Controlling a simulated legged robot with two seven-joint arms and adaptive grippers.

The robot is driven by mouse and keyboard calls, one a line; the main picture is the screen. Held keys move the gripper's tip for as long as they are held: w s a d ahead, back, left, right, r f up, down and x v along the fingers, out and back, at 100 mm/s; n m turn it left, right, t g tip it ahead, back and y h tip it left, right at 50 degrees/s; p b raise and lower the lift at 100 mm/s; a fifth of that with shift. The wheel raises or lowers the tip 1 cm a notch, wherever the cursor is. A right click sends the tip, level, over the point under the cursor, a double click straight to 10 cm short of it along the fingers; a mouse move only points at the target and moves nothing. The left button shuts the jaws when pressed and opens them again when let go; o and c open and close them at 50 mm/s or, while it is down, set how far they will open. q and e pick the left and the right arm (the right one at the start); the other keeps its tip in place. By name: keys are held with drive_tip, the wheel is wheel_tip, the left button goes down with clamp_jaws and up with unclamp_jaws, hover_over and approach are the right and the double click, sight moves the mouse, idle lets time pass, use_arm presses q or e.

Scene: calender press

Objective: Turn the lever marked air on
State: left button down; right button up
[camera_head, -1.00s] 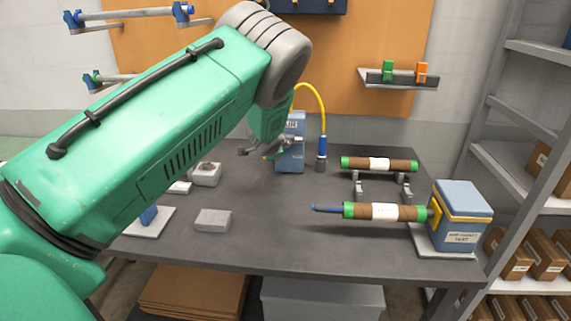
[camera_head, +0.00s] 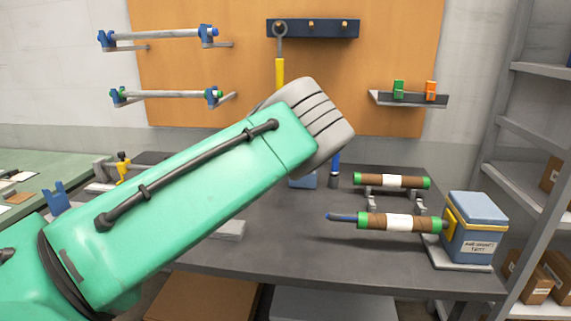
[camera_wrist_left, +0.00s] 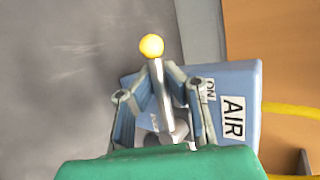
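The lever (camera_wrist_left: 161,95) is a pale metal rod with a yellow ball knob (camera_wrist_left: 151,46), seen in the left wrist view. It stands on a blue box (camera_wrist_left: 240,77) bearing an AIR label (camera_wrist_left: 233,118) and an ON label (camera_wrist_left: 208,90). My left gripper (camera_wrist_left: 156,92) is open, with one finger on each side of the lever. I cannot tell whether either finger touches it. In the head view only a bit of the blue box (camera_head: 302,182) shows, and my left arm hides the gripper and lever. My right gripper is not in view.
The dark table (camera_head: 300,255) holds two brown rolls, one behind (camera_head: 391,181) and one in front (camera_head: 390,222), and a blue unit (camera_head: 474,228) at right. A wall rail (camera_head: 312,28) and a small shelf (camera_head: 407,98) hang behind. Metal shelving (camera_head: 525,160) stands right.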

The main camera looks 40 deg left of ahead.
use_arm(q)
drive_tip(key=shift+d+f, duration=0.1)
drive_tip(key=shift+d, duration=0.05)
drive_tip(key=c, duration=1.7)
unclamp_jaws()
drive_tip(key=shift+c, duration=0.2)
drive_tip(key=shift+o, duration=0.8)
drive_tip(key=shift+d, duration=0.1)
drive_tip(key=shift+r, duration=0.2)
drive_tip(key=shift+d, duration=0.15)
drive_tip(key=v, duration=1.1)
drive_tip(key=shift+d+r, duration=0.15)
drive_tip(key=shift+d, duration=0.25)
